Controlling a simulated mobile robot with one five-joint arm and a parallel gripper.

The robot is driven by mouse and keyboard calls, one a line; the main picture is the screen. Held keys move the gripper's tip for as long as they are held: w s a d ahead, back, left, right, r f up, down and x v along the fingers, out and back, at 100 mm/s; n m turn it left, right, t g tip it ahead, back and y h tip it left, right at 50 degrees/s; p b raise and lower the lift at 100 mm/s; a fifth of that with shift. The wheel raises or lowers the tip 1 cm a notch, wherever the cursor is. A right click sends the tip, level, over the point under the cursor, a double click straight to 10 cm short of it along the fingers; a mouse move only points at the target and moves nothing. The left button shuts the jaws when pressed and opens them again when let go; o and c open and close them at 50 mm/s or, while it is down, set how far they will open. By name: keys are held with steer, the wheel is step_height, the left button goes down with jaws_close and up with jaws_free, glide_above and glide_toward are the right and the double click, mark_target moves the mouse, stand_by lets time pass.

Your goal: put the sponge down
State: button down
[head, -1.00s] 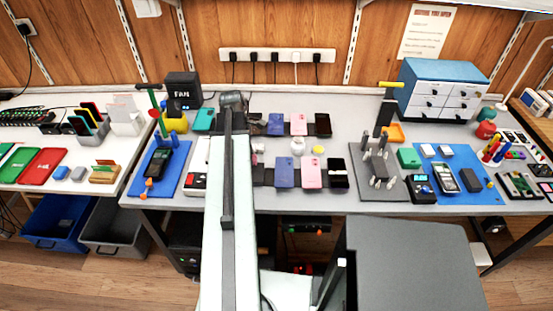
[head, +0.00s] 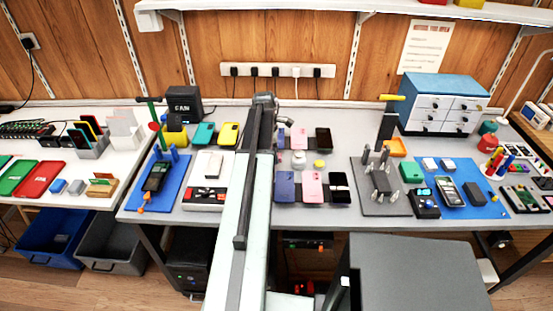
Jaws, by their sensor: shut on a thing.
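My gripper (head: 265,99) is at the far end of my outstretched arm, over the back of the grey workbench (head: 340,222), left of its middle. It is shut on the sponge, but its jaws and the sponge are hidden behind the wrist. I cannot tell how high it is above the bench. A small yellow round thing (head: 319,164) lies on the bench to the right of my arm, beside a white jar (head: 299,159).
Rows of phones, such as a pink one (head: 312,188), lie right of my arm. A yellow phone (head: 229,133) and a white-and-red box (head: 204,197) lie left. A grey fixture plate (head: 372,204) and blue drawers (head: 441,103) stand further right. A shelf (head: 300,5) runs above.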

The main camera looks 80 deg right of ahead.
steer(key=shift+s+d, duration=0.4)
steer(key=shift+d, duration=0.25)
steer(key=f+b, duration=0.4)
steer(key=shift+a, duration=0.2)
steer(key=c, duration=1)
jaws_free()
steer(key=shift+c, duration=0.2)
steer(key=shift+r, duration=0.1)
steer(key=r+p, duration=0.4)
steer(key=w+r+p, duration=0.1)
steer(key=r+p, duration=0.3)
steer(key=w+r+p, duration=0.1)
steer(key=r+p, duration=0.3)
steer(key=shift+a+r+p, duration=0.1)
steer(key=shift+r+p, duration=0.1)
steer(key=shift+p, duration=0.1)
steer(key=shift+f, duration=0.1)
